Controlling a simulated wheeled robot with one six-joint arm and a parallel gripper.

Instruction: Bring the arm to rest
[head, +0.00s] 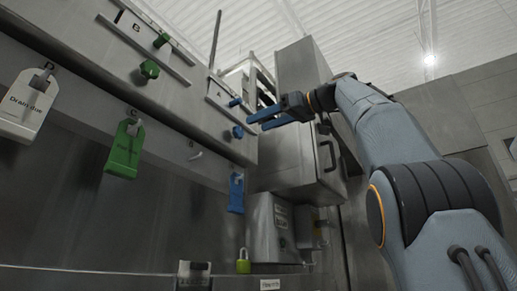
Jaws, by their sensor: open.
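My gripper (258,122) has two blue fingers with a gap between them. It is open, and I see nothing held in it. It is in front of the steel washer panel (190,105), just right of two blue knobs (238,132) in the slot marked A. In this view I cannot tell whether the fingertips touch the knobs. My arm reaches up from the lower right and bends left toward the panel.
Green knobs (149,69) sit at slot B. A white tag (25,105), a green tag (124,150) and a blue tag (236,193) hang on hooks. A green padlock (243,261) is below. A steel cabinet (305,120) with a handle stands behind my gripper.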

